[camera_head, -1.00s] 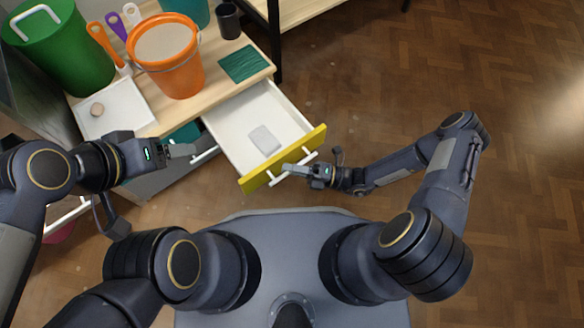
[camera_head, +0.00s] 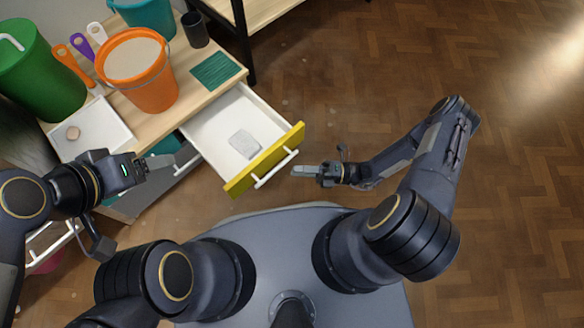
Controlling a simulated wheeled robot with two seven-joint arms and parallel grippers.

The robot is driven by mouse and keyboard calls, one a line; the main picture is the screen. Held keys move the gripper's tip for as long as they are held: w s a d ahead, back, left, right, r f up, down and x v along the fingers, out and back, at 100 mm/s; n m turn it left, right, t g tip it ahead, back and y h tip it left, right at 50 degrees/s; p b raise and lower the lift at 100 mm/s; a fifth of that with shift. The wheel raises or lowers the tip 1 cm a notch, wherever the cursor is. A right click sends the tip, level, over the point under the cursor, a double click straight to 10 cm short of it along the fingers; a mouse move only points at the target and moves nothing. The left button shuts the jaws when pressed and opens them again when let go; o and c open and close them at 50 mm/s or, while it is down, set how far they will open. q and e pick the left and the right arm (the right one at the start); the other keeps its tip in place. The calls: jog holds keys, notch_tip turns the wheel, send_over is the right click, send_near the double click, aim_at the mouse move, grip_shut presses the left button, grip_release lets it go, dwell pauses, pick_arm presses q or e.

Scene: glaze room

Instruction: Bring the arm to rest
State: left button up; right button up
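My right gripper (camera_head: 305,171) is just right of the pulled-out drawer (camera_head: 222,129), a small gap from its white handle (camera_head: 276,168). It holds nothing that I can see. Its fingers line up in this view, so their opening does not show. My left gripper (camera_head: 160,162) is at the left, beside the cabinet front below the worktop. Its finger opening is also unclear. The drawer has a yellow front (camera_head: 262,160) and stands open, with a pale grey block (camera_head: 244,144) lying inside.
The worktop (camera_head: 165,122) bears an orange bucket (camera_head: 142,90), a green bin (camera_head: 38,75), a white tray (camera_head: 105,124), a dark cup (camera_head: 195,30) and a green mat (camera_head: 216,70). A dark-framed shelf (camera_head: 262,12) stands behind. Wooden floor (camera_head: 350,80) to the right is clear.

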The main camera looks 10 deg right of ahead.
jog(key=shift+d, duration=0.1)
dwell(0.5)
jog(key=w+d+r+n+g+h, duration=0.1)
jog(key=d+r+n+g+h, duration=0.25)
jog(key=r+n, duration=0.65)
jog(key=w+d+r+n+g+h, duration=0.15)
jog(key=d+r+n+h, duration=0.3)
jog(key=r+n, duration=0.5)
jog(key=s+d+r+n+t+h, duration=0.2)
jog(key=s+r+n+t+h, duration=0.2)
jog(key=s+r+n, duration=0.3)
jog(key=s+d+r+n+t+h, duration=0.1)
jog(key=s+r+n+t+h, duration=0.3)
jog(key=r+n, duration=0.5)
notch_tip(320, 180, up, 36)
jog(key=p, duration=3.5)
jog(key=shift+s+r+m+g, duration=0.15)
jog(key=shift+s+m+g, duration=0.2)
jog(key=shift+s+g, duration=0.05)
